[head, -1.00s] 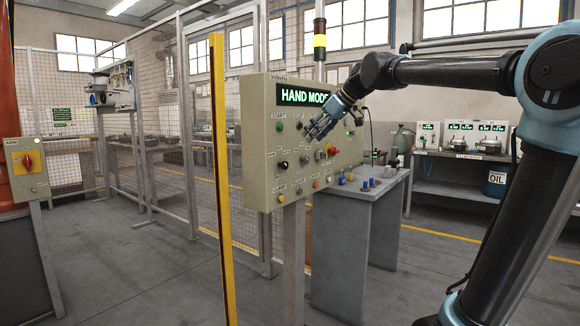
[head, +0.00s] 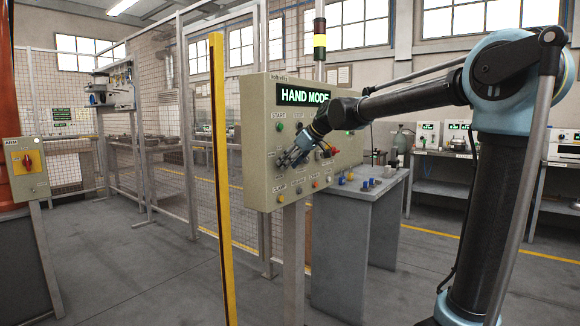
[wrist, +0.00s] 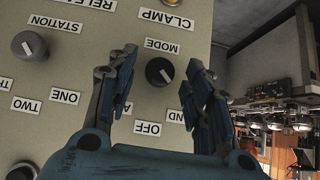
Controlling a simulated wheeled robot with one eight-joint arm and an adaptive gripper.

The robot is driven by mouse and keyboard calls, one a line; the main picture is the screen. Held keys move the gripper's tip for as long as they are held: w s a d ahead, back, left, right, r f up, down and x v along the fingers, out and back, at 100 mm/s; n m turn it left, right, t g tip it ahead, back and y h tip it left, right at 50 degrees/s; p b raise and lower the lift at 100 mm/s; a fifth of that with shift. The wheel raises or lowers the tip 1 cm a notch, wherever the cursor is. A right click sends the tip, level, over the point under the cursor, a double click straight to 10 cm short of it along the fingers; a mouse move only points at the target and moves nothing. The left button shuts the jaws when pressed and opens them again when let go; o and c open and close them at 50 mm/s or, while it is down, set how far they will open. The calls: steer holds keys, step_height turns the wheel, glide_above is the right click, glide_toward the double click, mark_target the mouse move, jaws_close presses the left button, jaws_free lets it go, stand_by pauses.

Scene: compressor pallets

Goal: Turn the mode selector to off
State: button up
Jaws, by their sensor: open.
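The mode selector (wrist: 160,71) is a round black knob with a white pointer line, under the label MODE (wrist: 163,46) in the wrist view. Its pointer slants down and right, towards a partly hidden label ending in ND (wrist: 186,117), away from the OFF label (wrist: 147,127). My gripper (wrist: 159,82) is open, with one finger on each side of the knob; I cannot tell whether they touch it. In the head view my gripper (head: 288,160) is at the left part of the control panel (head: 258,140) and largely hides the knob. The display (head: 304,95) reads HAND MODE.
A station selector (wrist: 29,45) sits beside the mode selector, with more buttons around. A yellow post (head: 222,180) stands left of the panel, in front of a mesh fence (head: 160,150). A grey table (head: 365,215) stands to the right, with small parts on top.

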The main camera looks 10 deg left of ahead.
steer(key=shift+w+a+f, duration=0.15)
steer(key=shift+a+f, duration=0.2)
steer(key=shift+f, duration=0.05)
